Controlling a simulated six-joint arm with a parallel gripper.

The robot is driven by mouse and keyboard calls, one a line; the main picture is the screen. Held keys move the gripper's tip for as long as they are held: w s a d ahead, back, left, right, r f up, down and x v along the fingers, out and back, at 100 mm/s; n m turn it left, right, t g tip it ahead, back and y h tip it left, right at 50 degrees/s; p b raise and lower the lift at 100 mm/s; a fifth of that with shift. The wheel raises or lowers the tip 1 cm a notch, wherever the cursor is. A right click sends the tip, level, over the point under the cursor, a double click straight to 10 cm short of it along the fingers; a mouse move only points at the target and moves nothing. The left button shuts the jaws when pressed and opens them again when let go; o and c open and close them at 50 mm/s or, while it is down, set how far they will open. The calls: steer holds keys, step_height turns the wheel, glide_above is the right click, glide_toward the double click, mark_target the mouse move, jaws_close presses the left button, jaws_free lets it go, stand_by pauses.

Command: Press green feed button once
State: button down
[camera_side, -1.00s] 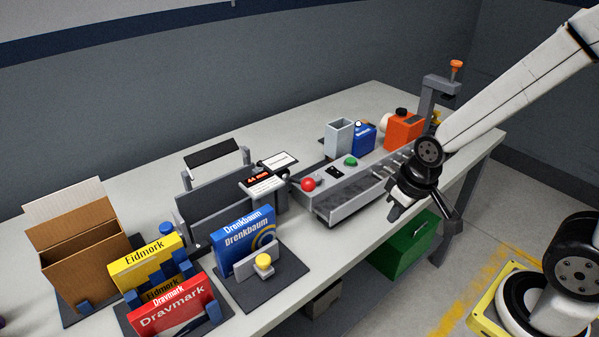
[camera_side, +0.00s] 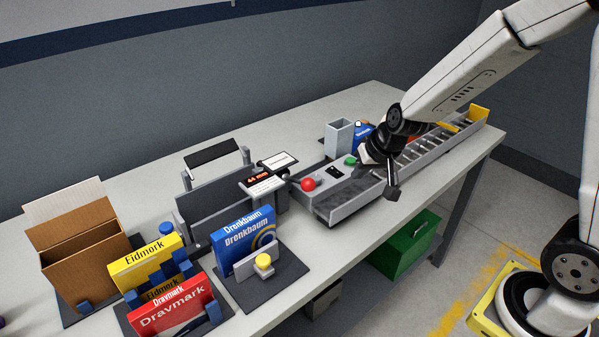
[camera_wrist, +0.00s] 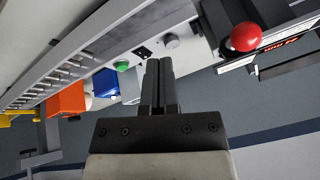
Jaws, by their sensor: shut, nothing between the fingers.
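The green feed button (camera_side: 351,160) sits on the grey control strip along the conveyor, left of my gripper in the side view. It also shows in the wrist view (camera_wrist: 122,66), left of the fingertips. My gripper (camera_wrist: 160,62) is shut and empty, its two fingers together. In the side view my gripper (camera_side: 391,192) hangs over the conveyor, right of the green button and apart from it. A red button (camera_side: 308,184) is on the same strip, farther left, and shows large in the wrist view (camera_wrist: 244,37).
The conveyor (camera_side: 352,190) runs along the table's right part. A grey bin (camera_side: 339,138) and a blue container (camera_side: 362,130) stand behind the green button. A label display (camera_side: 262,180) is left of the red button. Boxes stand at the front left.

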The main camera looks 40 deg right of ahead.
steer(key=w+d+m+t+h, duration=0.1)
steer(key=w+d+m+t, duration=0.1)
steer(key=w+d+m, duration=0.5)
steer(key=m+t+h, duration=0.1)
steer(key=m+h, duration=0.1)
steer(key=h, duration=0.1)
glide_above(351, 161)
steer(key=shift+s+r, duration=0.1)
steer(key=shift+r, duration=0.1)
steer(key=shift+f, duration=0.25)
steer(key=shift+f, duration=4.15)
